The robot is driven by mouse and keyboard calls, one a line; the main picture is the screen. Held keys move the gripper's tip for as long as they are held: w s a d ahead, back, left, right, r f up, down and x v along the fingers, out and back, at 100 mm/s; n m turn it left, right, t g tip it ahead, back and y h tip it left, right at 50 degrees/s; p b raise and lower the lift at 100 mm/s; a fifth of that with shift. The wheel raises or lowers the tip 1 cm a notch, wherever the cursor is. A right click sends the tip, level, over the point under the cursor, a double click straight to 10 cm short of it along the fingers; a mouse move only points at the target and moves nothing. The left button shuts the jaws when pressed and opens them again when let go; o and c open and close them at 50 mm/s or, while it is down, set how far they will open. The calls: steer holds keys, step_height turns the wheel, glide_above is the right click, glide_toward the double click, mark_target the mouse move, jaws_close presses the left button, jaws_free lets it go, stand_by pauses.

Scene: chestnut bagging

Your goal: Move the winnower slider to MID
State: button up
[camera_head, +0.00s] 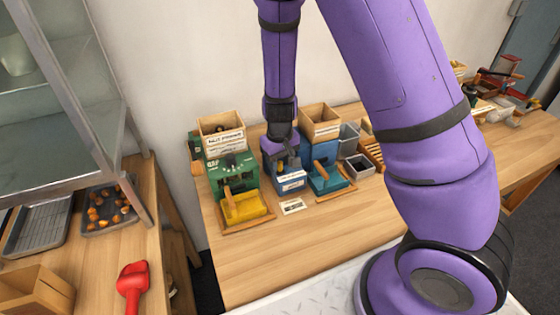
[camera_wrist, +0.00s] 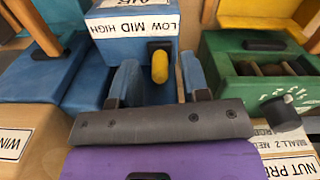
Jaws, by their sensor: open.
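The winnower's blue control box (camera_wrist: 115,50) carries a label reading LOW, MID and HIGH. Its yellow slider knob (camera_wrist: 160,66) stands in a dark slot beside the label, near the label's right end in the wrist view. My gripper (camera_wrist: 160,82) is open, with one finger on each side of the knob and a gap to both. In the head view my gripper (camera_head: 282,160) is over the blue box (camera_head: 290,181), and it hides the knob there.
The green nut press (camera_head: 232,178) with its yellow tray stands close on the left in the head view. The blue winnower tray (camera_head: 328,180) is close on the right. Wooden hoppers (camera_head: 221,132) rise behind. The table front (camera_head: 270,255) is clear.

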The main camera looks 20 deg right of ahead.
jaws_close()
steer(key=shift+d, duration=1.25)
jaws_free()
step_height(320, 180, up, 11)
steer(key=shift+f, duration=0.1)
